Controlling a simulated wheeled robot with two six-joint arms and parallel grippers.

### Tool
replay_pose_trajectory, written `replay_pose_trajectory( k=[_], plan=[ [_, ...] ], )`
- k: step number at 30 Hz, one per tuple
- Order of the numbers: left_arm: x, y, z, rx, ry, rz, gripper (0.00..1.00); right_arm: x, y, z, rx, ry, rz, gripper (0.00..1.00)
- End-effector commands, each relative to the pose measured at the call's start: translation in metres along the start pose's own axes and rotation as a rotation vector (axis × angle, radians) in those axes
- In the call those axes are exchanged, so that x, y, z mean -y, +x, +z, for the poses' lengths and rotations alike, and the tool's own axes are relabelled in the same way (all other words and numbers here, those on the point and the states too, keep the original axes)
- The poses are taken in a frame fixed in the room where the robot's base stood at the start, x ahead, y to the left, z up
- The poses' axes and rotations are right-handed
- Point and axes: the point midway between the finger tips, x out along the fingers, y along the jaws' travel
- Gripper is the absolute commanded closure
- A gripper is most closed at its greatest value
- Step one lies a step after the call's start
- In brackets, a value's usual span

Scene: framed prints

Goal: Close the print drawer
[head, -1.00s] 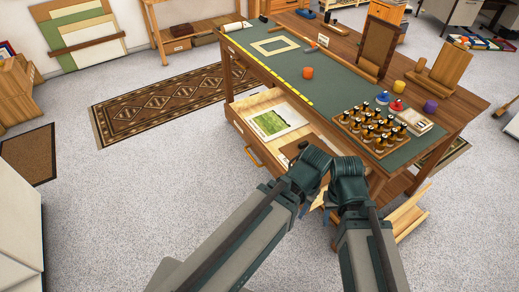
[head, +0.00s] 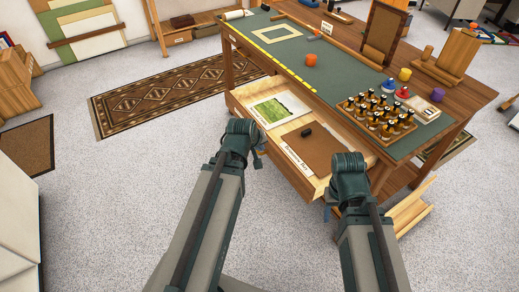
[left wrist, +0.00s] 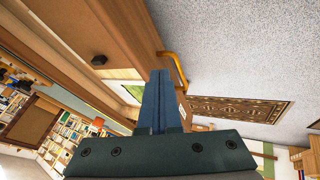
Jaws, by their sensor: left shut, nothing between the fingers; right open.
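The print drawer (head: 236,109) stands open from the long side of the worktable. In it lie a green print (head: 270,110) and a brown board (head: 318,149) with a small black block (head: 306,132) on it. My left gripper (head: 260,164) is in front of the drawer front, shut and empty; its wrist hides the drawer's handle in the head view. In the left wrist view, the shut fingers (left wrist: 160,75) appear beside the brass handle (left wrist: 174,68); I cannot tell whether they touch. My right gripper (head: 328,213) is open near the drawer's near right corner, largely hidden behind its wrist.
A wooden tray-like piece (head: 410,210) sits low at right. The floor left of the drawer is clear, with a patterned rug (head: 155,100).

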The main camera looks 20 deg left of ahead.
Motion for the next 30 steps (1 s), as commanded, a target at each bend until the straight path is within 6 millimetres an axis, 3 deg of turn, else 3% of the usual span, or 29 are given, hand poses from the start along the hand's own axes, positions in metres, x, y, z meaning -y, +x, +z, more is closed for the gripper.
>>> replay_pose_trajectory(
  k=[4, 16, 30],
  plan=[
    [0.014, 0.002, -0.022, -0.063, -0.098, 0.025, 1.00, 0.001, 0.005, 0.000, 0.000, 0.000, 0.000, 0.50],
    [0.015, 0.012, -0.026, -0.072, -0.111, 0.029, 1.00, 0.001, 0.014, -0.001, 0.000, 0.000, 0.000, 0.50],
    [0.015, 0.081, -0.030, -0.071, -0.109, 0.028, 1.00, 0.007, 0.070, -0.004, 0.000, -0.001, 0.000, 0.50]
  ],
)
